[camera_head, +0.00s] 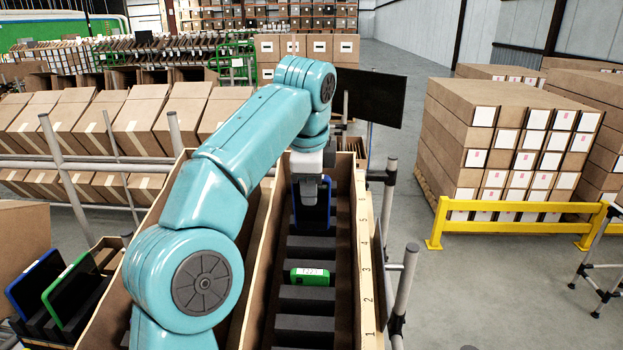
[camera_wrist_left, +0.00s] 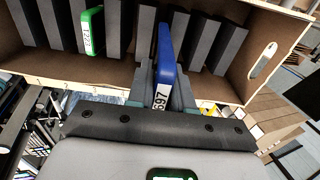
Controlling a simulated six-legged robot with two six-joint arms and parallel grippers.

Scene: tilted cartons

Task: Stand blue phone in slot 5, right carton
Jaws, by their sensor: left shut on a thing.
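The right carton (camera_head: 344,230) has dark foam dividers and numbers 1 to 6 along its right wall. My left gripper (camera_head: 311,190) points down into its far part and is shut on the blue phone (camera_head: 323,212). The phone stands upright near number 5. In the left wrist view the blue phone (camera_wrist_left: 165,55), with a white label, is between the fingertips (camera_wrist_left: 163,97) and between dark dividers. Whether it touches the carton floor is hidden. A green phone (camera_head: 310,278) stands nearer me, around number 3; it also shows in the left wrist view (camera_wrist_left: 93,28). My right gripper is not in view.
A second carton (camera_head: 254,290) lies left of the right carton, partly covered by my left arm. A rack at far left holds a blue-edged (camera_head: 34,283) and a green-edged device (camera_head: 70,292). A dark panel (camera_head: 375,97) stands behind the right carton. Grey posts (camera_head: 405,285) flank it.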

